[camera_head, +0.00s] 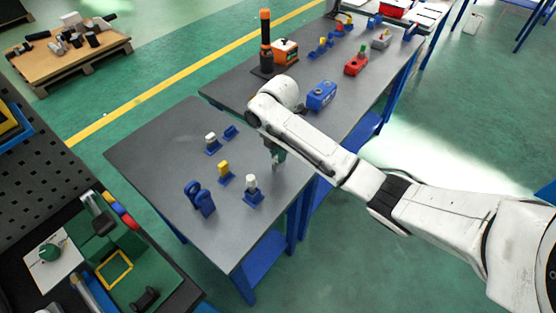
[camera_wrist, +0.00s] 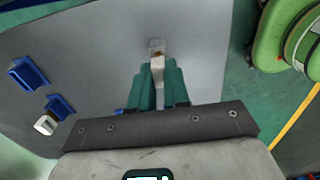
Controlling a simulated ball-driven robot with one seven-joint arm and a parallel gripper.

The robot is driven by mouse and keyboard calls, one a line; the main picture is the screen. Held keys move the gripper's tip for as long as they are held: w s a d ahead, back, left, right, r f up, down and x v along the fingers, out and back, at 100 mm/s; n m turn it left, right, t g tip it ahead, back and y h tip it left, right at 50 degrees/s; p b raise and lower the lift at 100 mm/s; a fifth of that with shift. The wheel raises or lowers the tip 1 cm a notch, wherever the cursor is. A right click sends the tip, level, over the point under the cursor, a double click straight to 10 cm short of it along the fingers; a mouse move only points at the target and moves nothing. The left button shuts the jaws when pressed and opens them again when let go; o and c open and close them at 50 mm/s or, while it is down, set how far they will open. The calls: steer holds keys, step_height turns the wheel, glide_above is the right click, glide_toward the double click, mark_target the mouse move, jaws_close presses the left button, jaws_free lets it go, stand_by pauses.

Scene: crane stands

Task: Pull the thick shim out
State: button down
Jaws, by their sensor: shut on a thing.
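My gripper (camera_head: 276,162) is near the right edge of the near grey table, right of the small blue stands. In the wrist view its green fingers (camera_wrist: 159,82) are shut on a pale, narrow piece (camera_wrist: 157,63). A small grey block (camera_wrist: 156,44) lies just beyond that piece; I cannot tell whether they touch. I cannot tell if the held piece is the thick shim. In the head view, the fingers hide it. A white-topped piece (camera_head: 251,181), a yellow piece (camera_head: 223,169) and another white-topped piece (camera_head: 210,138) sit in blue stands.
A blue two-part stand (camera_head: 200,198) and a low blue stand (camera_head: 230,131) are also on the near table (camera_head: 160,150). The far table holds a blue box (camera_head: 321,95), an orange-topped post (camera_head: 265,40) and a red block (camera_head: 356,65). The near table's left part is clear.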

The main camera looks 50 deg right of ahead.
steer(key=shift+r, duration=0.2)
steer(key=shift+r+p, duration=2.95)
steer(key=shift+p, duration=0.15)
